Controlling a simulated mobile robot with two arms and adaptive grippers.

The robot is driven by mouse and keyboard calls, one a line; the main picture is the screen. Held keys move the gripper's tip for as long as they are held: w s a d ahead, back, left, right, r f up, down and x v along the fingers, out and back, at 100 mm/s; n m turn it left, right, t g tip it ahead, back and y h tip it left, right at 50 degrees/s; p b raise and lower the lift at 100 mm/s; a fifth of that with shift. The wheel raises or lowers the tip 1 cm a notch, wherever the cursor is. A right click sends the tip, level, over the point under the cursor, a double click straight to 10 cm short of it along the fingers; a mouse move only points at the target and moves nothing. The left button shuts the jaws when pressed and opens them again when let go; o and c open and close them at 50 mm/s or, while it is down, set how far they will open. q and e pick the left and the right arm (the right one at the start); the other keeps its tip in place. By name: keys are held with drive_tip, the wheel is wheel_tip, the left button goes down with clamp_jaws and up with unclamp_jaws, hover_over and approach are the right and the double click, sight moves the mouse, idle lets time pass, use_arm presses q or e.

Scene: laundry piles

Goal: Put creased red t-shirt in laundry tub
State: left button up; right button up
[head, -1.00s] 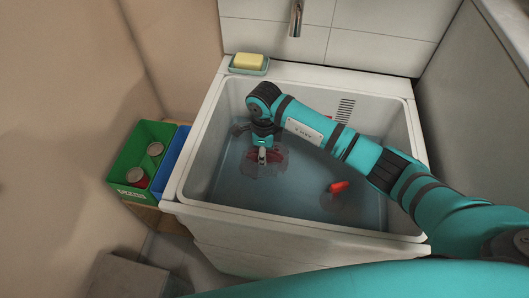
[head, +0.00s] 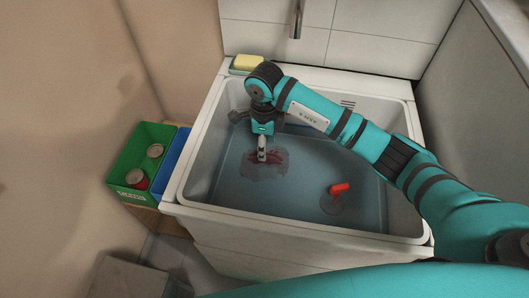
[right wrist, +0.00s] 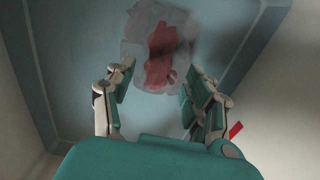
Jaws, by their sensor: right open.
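The laundry tub (head: 320,228) is a white basin with bluish water or a blue-grey bottom. A crumpled dark red cloth, seemingly the red t-shirt (head: 273,157), lies low inside it at the left, within a greyish patch. In the right wrist view the red cloth (right wrist: 162,50) lies just beyond the fingertips. My right gripper (head: 262,156) points down inside the tub above the cloth. Its fingers (right wrist: 161,78) are spread apart with nothing between them. It partly hides the cloth in the head view. My left gripper is out of view.
A red-topped object (head: 339,188) is in the tub at the right. A yellow sponge or soap (head: 246,62) sits on the back left rim. A green bin (head: 125,178) with cans and a blue bin (head: 172,162) stand left of the tub. A tap (head: 297,18) hangs behind.

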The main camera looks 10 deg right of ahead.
wheel_tip(320, 180, up, 6)
drive_tip(key=shift+r, duration=0.25)
